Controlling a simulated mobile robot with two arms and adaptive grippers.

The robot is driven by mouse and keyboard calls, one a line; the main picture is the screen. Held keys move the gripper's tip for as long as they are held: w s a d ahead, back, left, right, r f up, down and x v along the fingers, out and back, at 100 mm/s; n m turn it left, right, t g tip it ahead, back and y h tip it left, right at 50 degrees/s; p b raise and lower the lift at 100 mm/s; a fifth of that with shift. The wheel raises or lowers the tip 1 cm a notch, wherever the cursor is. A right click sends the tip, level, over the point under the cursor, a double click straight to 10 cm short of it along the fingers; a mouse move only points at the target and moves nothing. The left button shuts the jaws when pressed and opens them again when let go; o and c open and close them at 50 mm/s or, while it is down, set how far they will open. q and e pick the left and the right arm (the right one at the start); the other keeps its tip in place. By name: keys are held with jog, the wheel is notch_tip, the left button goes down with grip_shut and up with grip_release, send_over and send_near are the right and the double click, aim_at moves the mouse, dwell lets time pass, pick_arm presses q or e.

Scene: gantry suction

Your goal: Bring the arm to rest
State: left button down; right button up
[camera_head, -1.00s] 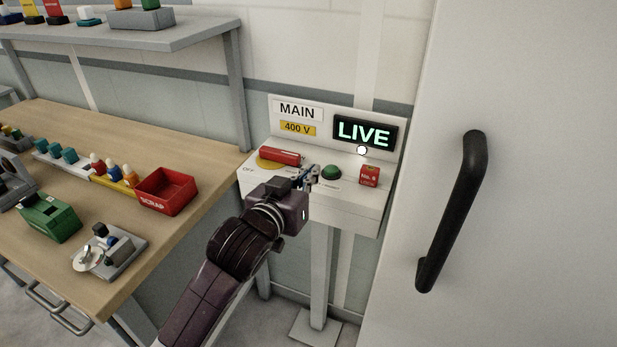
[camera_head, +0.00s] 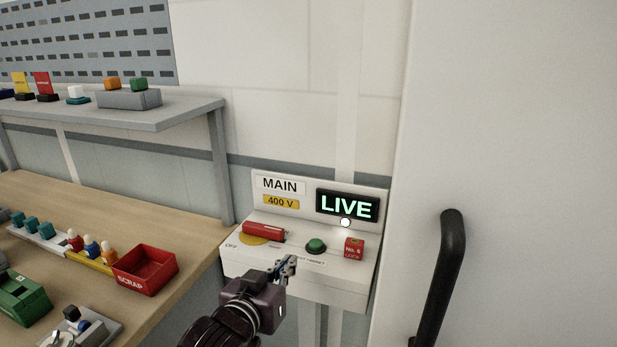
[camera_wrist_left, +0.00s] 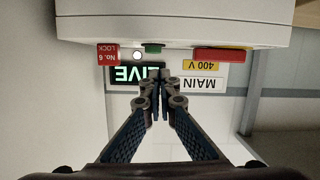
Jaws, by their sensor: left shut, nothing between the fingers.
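My left gripper (camera_head: 288,264) is in front of the white switch panel (camera_head: 240,268) in the head view, its fingers together and empty. In the left wrist view the closed fingertips (camera_wrist_left: 164,78) point toward the panel, which appears upside down. The panel carries a red handle (camera_head: 264,232) on a yellow disc, a green button (camera_head: 316,245) and a red lock block marked No. 6 (camera_head: 354,248). The sign above reads LIVE (camera_head: 347,206), lit green. My right gripper is in neither view.
A wooden bench (camera_head: 190,224) on the left holds a red SCRAP bin (camera_head: 146,270) and several small parts. A grey shelf (camera_head: 160,116) hangs above it. A large white door or cabinet front with a black handle (camera_head: 446,275) stands on the right.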

pick_arm(q)
jog(key=s+a+f+g+y, duration=0.1)
jog(key=s+a+f+g, duration=0.25)
jog(key=s+f, duration=0.45)
jog(key=s+a+f+g+y, duration=0.2)
jog(key=s+a+f, duration=0.35)
jog(key=f, duration=0.45)
jog(key=s+a+f+g, duration=0.2)
jog(key=s+f, duration=0.1)
jog(key=s, duration=0.4)
jog(key=s+a+f+g+y, duration=0.1)
jog(key=s+a+f+g, duration=0.15)
jog(key=s, duration=0.35)
jog(key=s+a+f+g, duration=0.1)
jog(key=s+f, duration=0.3)
jog(key=s, duration=0.3)
notch_tip(320, 180, down, 24)
jog(key=g, duration=0.1)
jog(key=s+a+f+g, duration=0.1)
jog(key=s+a+f, duration=0.2)
jog(key=s+f, duration=1.4)
jog(key=shift+s+a+f+y, duration=0.15)
jog(key=shift+s+f+y, duration=0.15)
jog(key=shift+s, duration=0.6)
